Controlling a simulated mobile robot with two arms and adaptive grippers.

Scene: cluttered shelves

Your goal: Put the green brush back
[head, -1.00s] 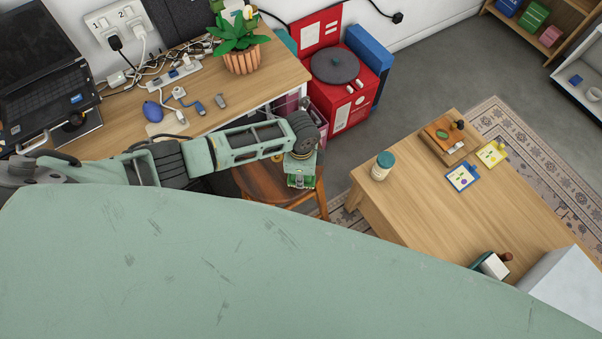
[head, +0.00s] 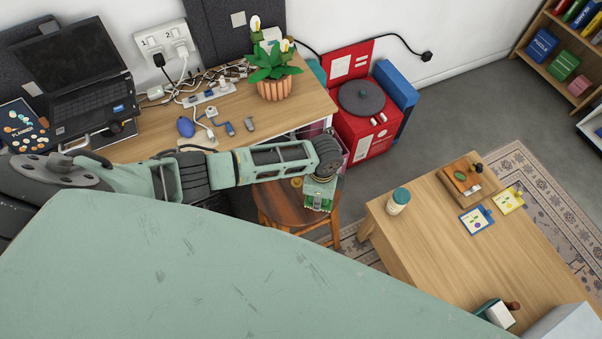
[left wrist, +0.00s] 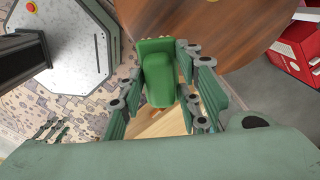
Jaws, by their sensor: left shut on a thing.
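The green brush (left wrist: 160,72) shows in the left wrist view as a green block between the fingers of my left gripper (left wrist: 165,88). The gripper is shut on it, in the air. In the head view my left gripper (head: 320,193) points down over the right part of a round wooden stool (head: 278,203), and the brush cannot be told apart from the gripper there. The stool seat (left wrist: 215,22) also shows at the top of the left wrist view. My right gripper is not in view.
A desk (head: 310,95) at the back holds a potted plant (head: 274,75), cables and a laptop (head: 85,75). A red record player (head: 365,130) stands on the floor. The right table (head: 440,240) bears a jar (head: 398,201), a wooden box (head: 466,180) and cards; its middle is clear.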

